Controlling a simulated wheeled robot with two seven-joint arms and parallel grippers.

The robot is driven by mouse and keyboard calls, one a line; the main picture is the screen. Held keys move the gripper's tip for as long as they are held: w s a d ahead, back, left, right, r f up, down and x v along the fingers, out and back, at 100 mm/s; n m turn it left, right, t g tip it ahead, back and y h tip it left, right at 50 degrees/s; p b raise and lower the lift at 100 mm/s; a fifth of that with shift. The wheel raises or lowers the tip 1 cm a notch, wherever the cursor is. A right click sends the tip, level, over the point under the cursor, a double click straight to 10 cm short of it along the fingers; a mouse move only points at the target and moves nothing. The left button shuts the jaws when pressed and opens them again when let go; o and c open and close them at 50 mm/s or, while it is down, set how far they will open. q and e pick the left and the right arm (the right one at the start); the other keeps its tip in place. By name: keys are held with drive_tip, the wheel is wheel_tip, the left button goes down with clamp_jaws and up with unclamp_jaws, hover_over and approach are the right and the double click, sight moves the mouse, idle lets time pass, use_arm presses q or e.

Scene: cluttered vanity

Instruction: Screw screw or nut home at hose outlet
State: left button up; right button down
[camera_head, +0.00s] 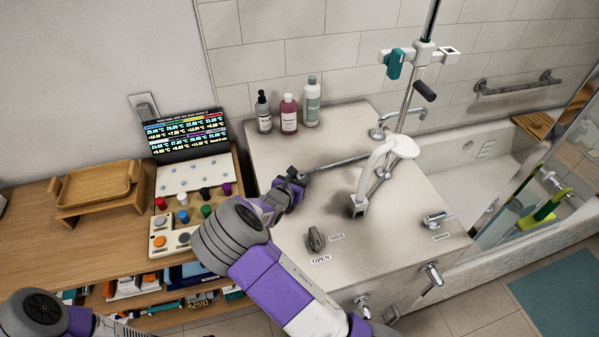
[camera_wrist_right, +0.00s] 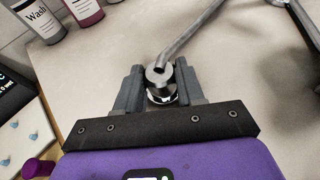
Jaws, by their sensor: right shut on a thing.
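My right gripper (camera_head: 297,178) reaches over the left part of the beige counter. In the right wrist view its two grey fingers (camera_wrist_right: 160,92) are shut on a shiny round metal nut (camera_wrist_right: 162,97). The nut sits at the end of a thin grey metal pipe (camera_wrist_right: 190,35), which looks like the hose outlet. The nut and pipe end touch or overlap here, and I cannot tell how far the thread is engaged. In the head view the pipe (camera_head: 340,162) runs right from the gripper toward the tap. My left gripper is out of view.
A white curved spout (camera_head: 377,165) stands right of the pipe. Several bottles (camera_head: 289,114) stand at the back of the beige counter (camera_head: 415,195). A dark knob (camera_head: 315,239) is near the front by an OPEN label. A button panel (camera_head: 183,232) and wooden tray (camera_head: 100,185) are left.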

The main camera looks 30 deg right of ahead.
drive_tip(key=m+g+p, duration=0.1)
drive_tip(key=p, duration=0.1)
drive_tip(key=m+g+h+p, duration=0.1)
drive_tip(key=p, duration=0.2)
drive_tip(key=shift+w+r, duration=0.15)
drive_tip(key=shift+r, duration=0.2)
drive_tip(key=shift+w+f+m+g+h, duration=0.1)
drive_tip(key=shift+f+m+g+h, duration=0.05)
drive_tip(key=shift+m+g+h, duration=0.2)
drive_tip(key=shift+f+m+g, duration=0.1)
drive_tip(key=shift+m+g, duration=0.35)
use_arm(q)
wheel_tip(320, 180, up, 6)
